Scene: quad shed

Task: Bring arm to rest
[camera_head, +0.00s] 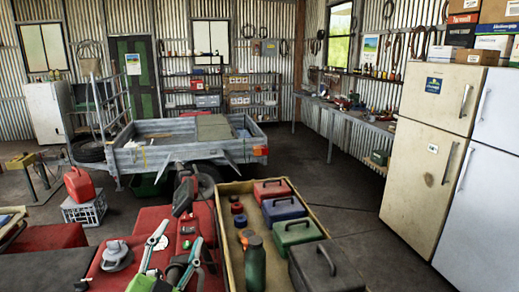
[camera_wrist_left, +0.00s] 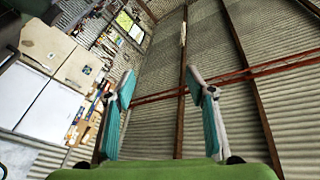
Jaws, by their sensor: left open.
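My left gripper (camera_head: 180,232) is at the bottom of the head view, raised in front of a red surface. Its two pale fingers with teal pads stand apart, with nothing between them. In the left wrist view the open gripper (camera_wrist_left: 161,76) points up toward the corrugated roof and wall, and its gap is empty. My right gripper is in neither view.
A tray (camera_head: 322,222) with several coloured boxes and a green bottle (camera_head: 254,265) stands just right of my left gripper. A grey trailer (camera_head: 150,158) is beyond. Fridges (camera_head: 428,150) stand at the right, a workbench (camera_head: 345,112) behind. Floor (camera_head: 345,205) between is clear.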

